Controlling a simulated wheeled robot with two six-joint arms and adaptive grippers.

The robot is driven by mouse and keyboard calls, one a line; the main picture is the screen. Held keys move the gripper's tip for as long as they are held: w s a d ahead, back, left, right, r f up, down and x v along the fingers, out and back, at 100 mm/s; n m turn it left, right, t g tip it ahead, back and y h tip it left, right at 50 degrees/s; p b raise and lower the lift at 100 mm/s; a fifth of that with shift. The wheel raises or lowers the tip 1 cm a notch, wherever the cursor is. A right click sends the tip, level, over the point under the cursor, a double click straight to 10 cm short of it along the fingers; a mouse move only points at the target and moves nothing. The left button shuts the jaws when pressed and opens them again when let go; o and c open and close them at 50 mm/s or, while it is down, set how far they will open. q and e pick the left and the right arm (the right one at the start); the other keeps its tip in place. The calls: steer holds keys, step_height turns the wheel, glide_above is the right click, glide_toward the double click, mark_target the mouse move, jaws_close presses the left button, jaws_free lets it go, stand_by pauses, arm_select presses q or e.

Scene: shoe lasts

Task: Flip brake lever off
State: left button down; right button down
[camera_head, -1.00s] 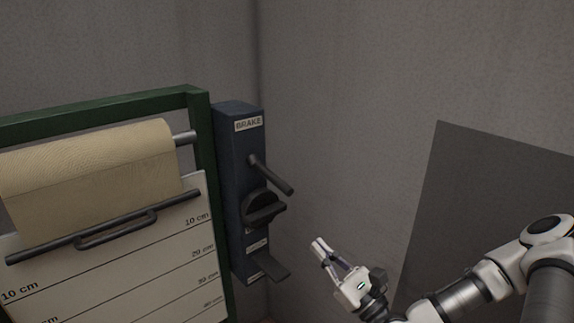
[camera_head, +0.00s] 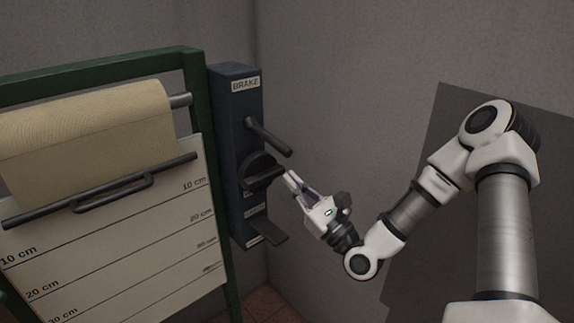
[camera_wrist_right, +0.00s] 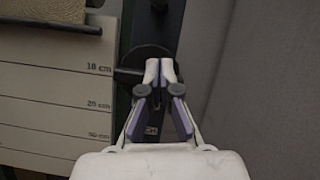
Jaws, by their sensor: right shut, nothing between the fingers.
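The brake lever (camera_head: 268,137) is a dark rod under the BRAKE label (camera_head: 246,84) on a dark blue control box (camera_head: 225,110). It slants down to the right. My right gripper (camera_head: 291,175) is shut and empty, its fingertips just right of the dark rotary knob (camera_head: 262,172) and below the lever's end. In the right wrist view the closed fingertips (camera_wrist_right: 160,70) overlap the knob (camera_wrist_right: 147,55); whether they touch it cannot be told. My left gripper is not in view.
To the left, a green frame (camera_head: 110,65) holds a tan material roll (camera_head: 90,110) above a white measuring board (camera_head: 110,235). Grey walls form a corner behind the box. Open space lies right of the box.

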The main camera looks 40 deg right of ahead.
mark_target(269, 138)
steer(key=r+p, duration=0.2)
steer(key=r, duration=0.1)
steer(key=w+r+p, duration=0.1)
steer(key=shift+a+r, duration=0.4)
steer(key=shift+w+f, duration=0.1)
steer(key=shift+w, duration=0.05)
